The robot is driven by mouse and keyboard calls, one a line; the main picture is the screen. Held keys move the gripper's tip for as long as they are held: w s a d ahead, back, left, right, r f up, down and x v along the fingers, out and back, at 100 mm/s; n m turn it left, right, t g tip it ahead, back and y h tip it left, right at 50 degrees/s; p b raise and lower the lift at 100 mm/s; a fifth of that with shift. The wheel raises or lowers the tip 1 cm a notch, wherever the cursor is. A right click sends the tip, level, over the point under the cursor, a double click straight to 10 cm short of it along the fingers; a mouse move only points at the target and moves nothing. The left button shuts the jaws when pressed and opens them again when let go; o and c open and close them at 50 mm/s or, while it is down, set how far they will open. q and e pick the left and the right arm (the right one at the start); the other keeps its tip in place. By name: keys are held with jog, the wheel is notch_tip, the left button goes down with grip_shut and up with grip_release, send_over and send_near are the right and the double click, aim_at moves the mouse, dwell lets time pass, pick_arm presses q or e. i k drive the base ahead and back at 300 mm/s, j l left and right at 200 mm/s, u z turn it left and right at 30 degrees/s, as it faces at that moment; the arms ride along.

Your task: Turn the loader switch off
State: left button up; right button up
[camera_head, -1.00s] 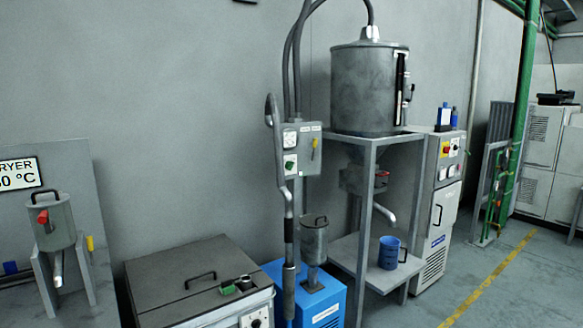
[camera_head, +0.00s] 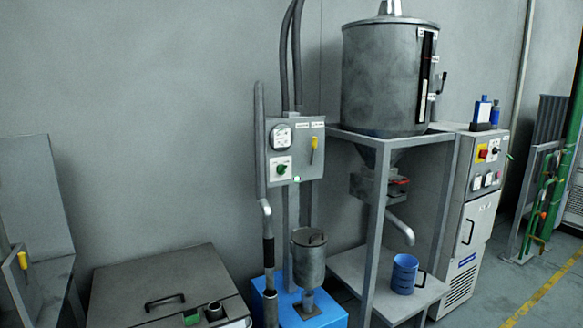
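A grey control box (camera_head: 296,150) is fixed on a post in the middle of the view. Its left side carries a round white dial (camera_head: 281,137) and below it a green knob (camera_head: 282,169) on a white plate. A yellow lever (camera_head: 314,149) points upward on its right side, under small labels too small to read. I cannot tell which of these is the loader switch. Neither of my grippers is in view.
A grey pipe (camera_head: 260,150) stands left of the box. A small metal hopper (camera_head: 308,258) sits on a blue unit below. A large steel drum (camera_head: 385,80) on a frame (camera_head: 371,240) is to the right, with a blue mug (camera_head: 404,273) on its shelf. A lidded grey bin (camera_head: 165,275) is front left.

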aim_at(282, 169)
jog(key=i+l, duration=0.25)
jog(key=i+l+u, duration=0.15)
jog(key=i+l, duration=0.15)
jog(key=l, duration=0.15)
jog(key=i+l, duration=0.25)
jog(key=i+l+u, duration=0.15)
jog(key=l, duration=0.35)
jog(key=i+l, duration=0.35)
jog(key=i+l+u, duration=0.15)
jog(key=l, duration=0.3)
jog(key=i+l, duration=0.3)
jog(key=l, duration=0.15)
